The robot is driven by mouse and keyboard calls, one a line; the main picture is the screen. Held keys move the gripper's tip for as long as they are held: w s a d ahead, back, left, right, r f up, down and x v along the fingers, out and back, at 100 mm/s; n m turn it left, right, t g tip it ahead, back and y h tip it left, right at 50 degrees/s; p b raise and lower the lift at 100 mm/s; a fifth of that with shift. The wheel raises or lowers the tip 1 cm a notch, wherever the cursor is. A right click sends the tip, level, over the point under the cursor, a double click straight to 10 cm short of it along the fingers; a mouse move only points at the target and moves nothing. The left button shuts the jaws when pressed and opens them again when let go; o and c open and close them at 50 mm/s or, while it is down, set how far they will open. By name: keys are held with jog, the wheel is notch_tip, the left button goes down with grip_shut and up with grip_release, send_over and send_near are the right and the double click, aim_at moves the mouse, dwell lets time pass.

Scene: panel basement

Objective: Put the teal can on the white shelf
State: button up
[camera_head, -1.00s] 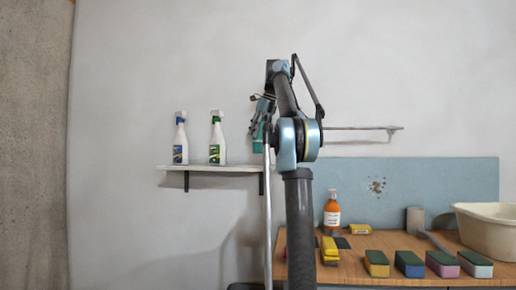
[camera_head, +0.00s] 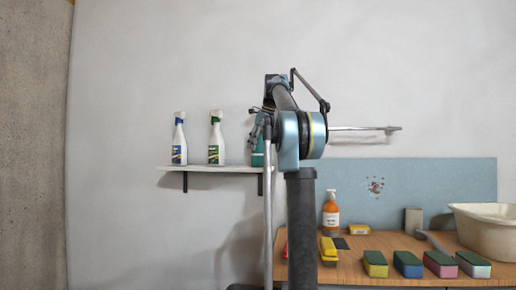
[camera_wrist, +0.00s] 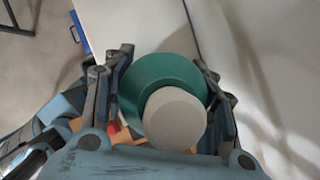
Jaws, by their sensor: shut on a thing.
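The teal can (camera_head: 257,154) is upright at the right end of the white shelf (camera_head: 214,169), partly hidden by my arm. Its base appears level with the shelf top; I cannot tell if it touches. My gripper (camera_head: 260,128) is shut around the can's upper part. In the wrist view the teal can (camera_wrist: 140,80) shows from above with a pale round top, and my gripper (camera_wrist: 166,98) has a finger on each side of it.
Two white spray bottles, one with blue (camera_head: 179,140) and one with green (camera_head: 216,140), stand left on the shelf. A workbench (camera_head: 350,268) at right holds an orange bottle (camera_head: 331,213), several sponges (camera_head: 408,264) and a cream basin (camera_head: 488,232).

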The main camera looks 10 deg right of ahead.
jog(key=o, duration=1.4)
jog(key=shift+v, duration=6.05)
